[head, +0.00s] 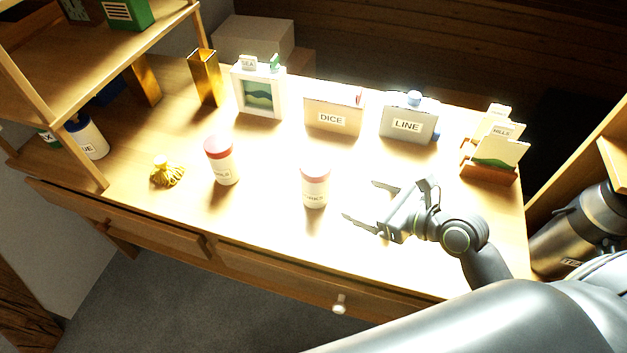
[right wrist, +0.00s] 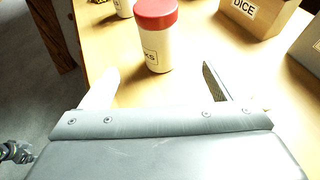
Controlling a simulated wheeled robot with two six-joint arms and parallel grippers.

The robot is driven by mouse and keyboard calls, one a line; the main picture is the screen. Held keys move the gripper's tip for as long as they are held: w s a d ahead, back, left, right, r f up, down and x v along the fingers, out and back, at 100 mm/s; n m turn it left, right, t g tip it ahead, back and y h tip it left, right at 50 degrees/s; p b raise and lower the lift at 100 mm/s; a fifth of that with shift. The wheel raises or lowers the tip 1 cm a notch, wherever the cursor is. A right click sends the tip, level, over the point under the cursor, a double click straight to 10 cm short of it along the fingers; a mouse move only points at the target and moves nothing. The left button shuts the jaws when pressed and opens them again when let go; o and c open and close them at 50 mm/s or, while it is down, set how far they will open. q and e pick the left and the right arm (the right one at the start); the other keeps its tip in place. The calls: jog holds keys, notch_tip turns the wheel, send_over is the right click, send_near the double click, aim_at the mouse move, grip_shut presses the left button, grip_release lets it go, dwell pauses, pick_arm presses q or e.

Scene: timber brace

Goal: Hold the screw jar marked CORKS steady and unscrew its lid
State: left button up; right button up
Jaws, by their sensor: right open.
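The screw jar marked CORKS (head: 314,189) is white with a red lid and stands upright on the desk, near its front edge. In the right wrist view the jar (right wrist: 157,45) stands ahead of the fingertips, its label partly readable as "KS". My right gripper (head: 360,201) is open and empty, to the right of the jar, its fingers pointing toward it and apart from it. The lid (right wrist: 156,12) sits on the jar. A second white jar with a red lid (head: 222,162) stands to the left. My left gripper is not in view.
A yellow tangled bundle (head: 167,173) lies farther left. Behind stand a picture frame (head: 258,93), a DICE box (head: 333,112), a LINE box (head: 408,123) and a card holder (head: 489,170). The desk (head: 265,200) is clear between the two jars.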

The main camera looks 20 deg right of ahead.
aim_at(316, 164)
jog(key=b+x, duration=0.1)
jog(key=x, duration=0.8)
jog(key=shift+w+a+f, duration=0.2)
jog(key=shift+w+f, duration=0.05)
jog(key=shift+f+b+x, duration=0.15)
jog(key=shift+f+x, duration=0.05)
jog(key=shift+x, duration=1.3)
jog(key=shift+f+b+x, duration=0.15)
jog(key=shift+f+x, duration=0.05)
jog(key=shift+x, duration=1.35)
jog(key=shift+s, duration=0.25)
jog(key=c, duration=1.1)
notch_tip(316, 164, up, 10)
jog(key=shift+r+p, duration=0.1)
jog(key=shift+p, duration=1.1)
jog(key=shift+c, duration=0.2)
jog(key=o, duration=0.5)
jog(key=c, duration=0.8)
jog(key=shift+c, duration=0.2)
